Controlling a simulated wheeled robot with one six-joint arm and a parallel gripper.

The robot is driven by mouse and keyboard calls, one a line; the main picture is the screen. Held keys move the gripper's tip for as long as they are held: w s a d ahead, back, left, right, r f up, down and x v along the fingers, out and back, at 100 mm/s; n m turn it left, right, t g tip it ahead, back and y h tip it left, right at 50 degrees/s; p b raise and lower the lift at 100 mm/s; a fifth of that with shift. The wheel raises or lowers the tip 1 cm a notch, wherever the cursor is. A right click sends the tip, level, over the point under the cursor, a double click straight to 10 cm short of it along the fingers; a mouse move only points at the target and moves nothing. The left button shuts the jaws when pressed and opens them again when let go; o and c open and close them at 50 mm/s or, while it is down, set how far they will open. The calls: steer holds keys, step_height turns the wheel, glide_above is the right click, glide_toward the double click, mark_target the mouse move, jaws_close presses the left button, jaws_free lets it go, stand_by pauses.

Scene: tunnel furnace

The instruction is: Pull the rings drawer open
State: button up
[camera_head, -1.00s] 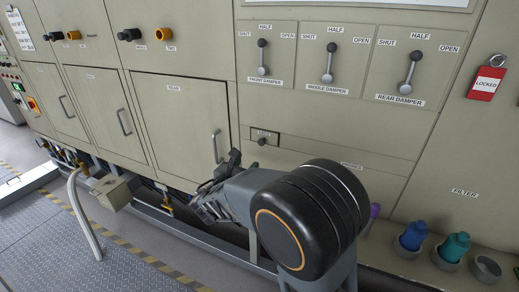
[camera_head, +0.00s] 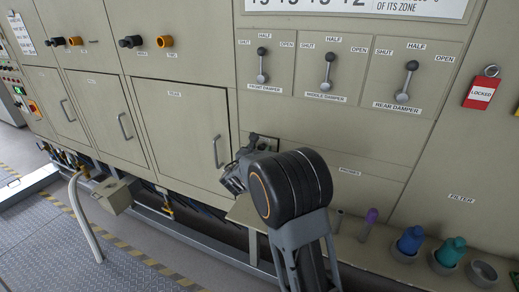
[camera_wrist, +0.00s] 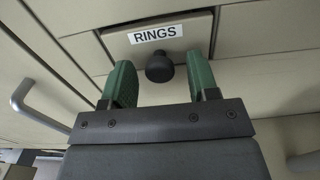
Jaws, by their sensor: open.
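The rings drawer (camera_wrist: 199,32) shows in the wrist view, a small shut panel with a white RINGS label and a dark round knob (camera_wrist: 159,68) below the label. My gripper (camera_wrist: 165,75) is open, with one green finger on each side of the knob. I cannot tell whether the fingertips touch the knob or how deep it sits between them. In the head view my gripper (camera_head: 240,165) is at the drawer front (camera_head: 268,142), and my arm hides most of the drawer and the knob.
A cabinet door with a bar handle (camera_head: 217,151) stands just left of the drawer. Damper levers (camera_head: 328,72) are above. A ledge (camera_head: 375,255) with a purple item (camera_head: 371,216), a blue bottle (camera_head: 411,240) and a teal bottle (camera_head: 450,251) runs to the right.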

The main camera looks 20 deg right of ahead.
steer(key=shift+w+d, duration=0.15)
jaws_close()
stand_by(0.5)
